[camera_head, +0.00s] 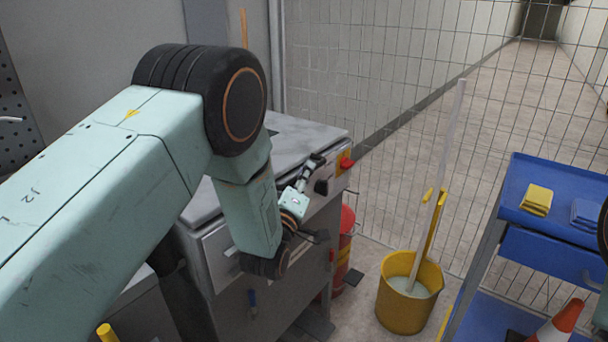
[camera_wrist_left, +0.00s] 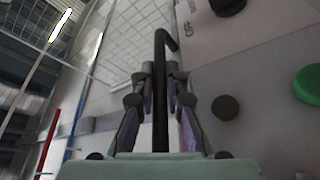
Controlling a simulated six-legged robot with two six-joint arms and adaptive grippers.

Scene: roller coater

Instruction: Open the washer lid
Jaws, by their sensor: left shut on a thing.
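The washer (camera_head: 260,300) is a grey metal cabinet below and behind my left arm. Its pale grey lid (camera_head: 290,138) lies flat on top, partly hidden by my arm. My left gripper (camera_head: 314,164) is at the right front of the lid, by the control panel. In the left wrist view, my left gripper (camera_wrist_left: 161,75) is shut on a black bar handle (camera_wrist_left: 160,110) with a bent end, which runs between the two fingers. The handle's join to the lid is hidden. My right gripper is not in view.
A red button (camera_head: 346,163) is just right of my gripper. A yellow mop bucket (camera_head: 405,308) and a red extinguisher-like cylinder (camera_head: 345,240) stand on the floor. A blue cart (camera_head: 555,235) is at right, with an orange cone (camera_head: 560,322) near it. A wire fence stands behind.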

